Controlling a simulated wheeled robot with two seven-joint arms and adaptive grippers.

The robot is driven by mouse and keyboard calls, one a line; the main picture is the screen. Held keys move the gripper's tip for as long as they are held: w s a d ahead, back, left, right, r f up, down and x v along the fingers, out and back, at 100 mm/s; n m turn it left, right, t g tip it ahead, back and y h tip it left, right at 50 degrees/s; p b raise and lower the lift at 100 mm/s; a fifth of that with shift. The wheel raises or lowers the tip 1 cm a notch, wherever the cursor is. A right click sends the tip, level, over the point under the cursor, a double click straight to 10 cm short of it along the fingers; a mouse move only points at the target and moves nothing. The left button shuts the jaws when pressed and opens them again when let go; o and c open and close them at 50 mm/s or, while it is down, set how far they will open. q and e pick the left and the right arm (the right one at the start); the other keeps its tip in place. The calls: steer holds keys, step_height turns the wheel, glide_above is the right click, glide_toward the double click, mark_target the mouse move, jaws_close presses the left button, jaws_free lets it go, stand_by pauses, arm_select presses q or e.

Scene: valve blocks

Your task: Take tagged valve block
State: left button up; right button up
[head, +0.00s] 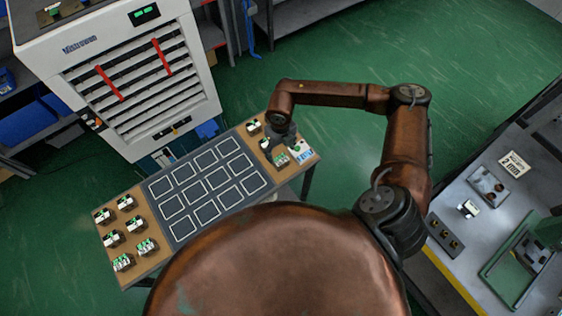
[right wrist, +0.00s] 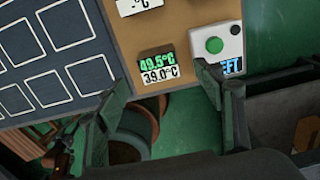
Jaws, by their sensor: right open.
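In the head view, my right gripper (head: 280,142) hangs over the table's right end, near a block (head: 281,160) and another block (head: 253,127). My left gripper is out of view.
A white box with a green button (right wrist: 215,45) stands right of the tagged block. A dark mat with white squares (head: 207,186) fills the table's middle, empty. Several blocks (head: 124,232) stand at the left end. A white cabinet (head: 125,75) is behind; a grey bench (head: 460,170) is right.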

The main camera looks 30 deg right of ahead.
mark_target(281, 159)
step_height(281, 159, down, 6)
steer(key=shift+s+r+p, duration=0.1)
steer(key=shift+p, duration=0.3)
steer(key=shift+c, duration=0.3)
jaws_close()
stand_by(0.4)
